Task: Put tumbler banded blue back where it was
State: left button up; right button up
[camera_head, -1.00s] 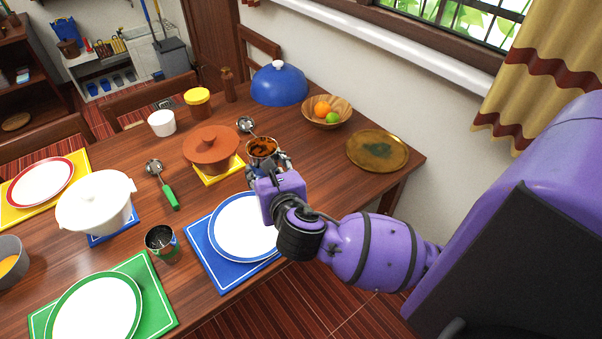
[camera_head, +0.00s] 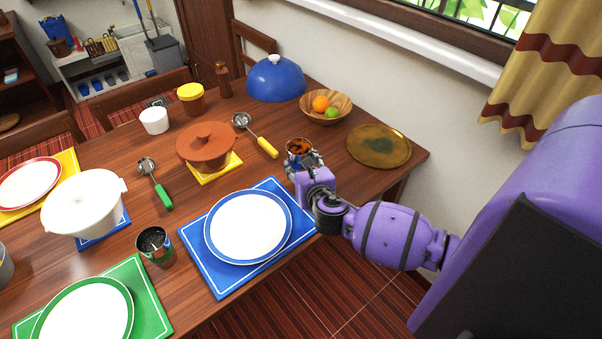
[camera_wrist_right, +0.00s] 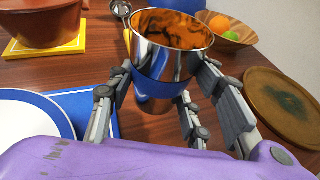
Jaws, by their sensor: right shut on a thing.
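The tumbler banded blue (camera_wrist_right: 160,87) is a shiny metal cup with a blue band and dark orange-brown contents. It stands upright between the fingers of my right gripper (camera_wrist_right: 165,100) in the right wrist view. In the head view the tumbler (camera_head: 299,146) is at the right of the blue placemat (camera_head: 203,262), near its far right corner, and my right gripper (camera_head: 308,160) is shut on it. I cannot tell whether its base touches the table. My left gripper is not in view.
A blue-rimmed plate (camera_head: 248,228) lies on the blue placemat. A brass tray (camera_head: 379,147) is to the right, a fruit bowl (camera_head: 325,108) behind. A yellow-handled ladle (camera_head: 257,137) and brown pot (camera_head: 205,148) are to the left. Another metal tumbler (camera_head: 155,246) stands near the green placemat (camera_head: 147,310).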

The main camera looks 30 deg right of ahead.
jog(key=f, duration=0.3)
jog(key=shift+w+d+f+b, duration=0.15)
jog(key=shift+d+f+b, duration=0.1)
jog(key=shift+d+b, duration=0.15)
jog(key=shift+f, duration=0.2)
jog(key=shift+f, duration=0.1)
